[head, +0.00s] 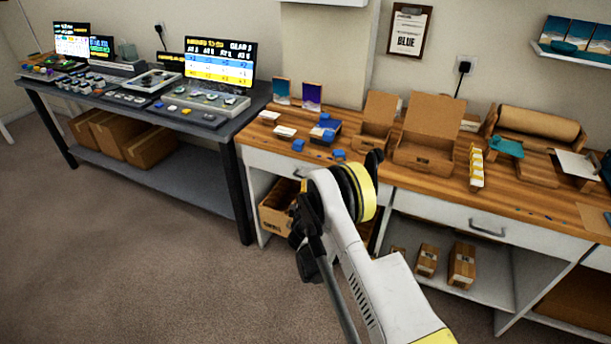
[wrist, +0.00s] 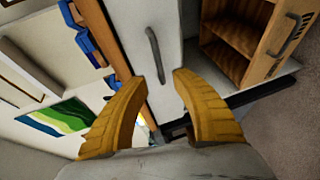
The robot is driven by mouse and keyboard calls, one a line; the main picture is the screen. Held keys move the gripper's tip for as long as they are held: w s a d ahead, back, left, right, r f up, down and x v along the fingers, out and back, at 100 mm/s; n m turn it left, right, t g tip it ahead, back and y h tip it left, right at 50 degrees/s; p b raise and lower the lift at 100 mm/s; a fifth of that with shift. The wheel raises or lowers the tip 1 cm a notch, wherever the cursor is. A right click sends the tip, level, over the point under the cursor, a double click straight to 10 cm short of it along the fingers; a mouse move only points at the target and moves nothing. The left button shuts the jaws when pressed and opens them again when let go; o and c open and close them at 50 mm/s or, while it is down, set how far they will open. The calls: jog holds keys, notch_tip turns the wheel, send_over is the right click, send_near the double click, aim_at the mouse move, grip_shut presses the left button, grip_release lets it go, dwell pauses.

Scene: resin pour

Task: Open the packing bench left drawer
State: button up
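The packing bench (head: 400,190) has a wooden top and white drawers under it. Its left drawer (head: 270,160) is shut in the head view, its front partly covered by my arm. In the wrist view, a white drawer front (wrist: 140,20) with a dark bar handle (wrist: 154,55) fills the upper middle. My gripper (wrist: 161,77) has its two yellow fingers spread apart with nothing held. The handle's lower end shows between the fingertips; I cannot tell whether they touch it. In the head view, my arm hides the fingers.
A wooden crate (head: 277,207) sits on the shelf below and also shows in the wrist view (wrist: 245,35). Open cardboard boxes (head: 425,140) and small blue items stand on the bench top. A dark table (head: 225,130) with electronics adjoins at left. The carpet in front is clear.

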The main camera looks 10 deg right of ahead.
jog(key=b+x, duration=0.3)
jog(key=x, duration=0.5)
jog(key=shift+w+b, duration=0.15)
jog(key=shift+b, duration=0.25)
grip_shut()
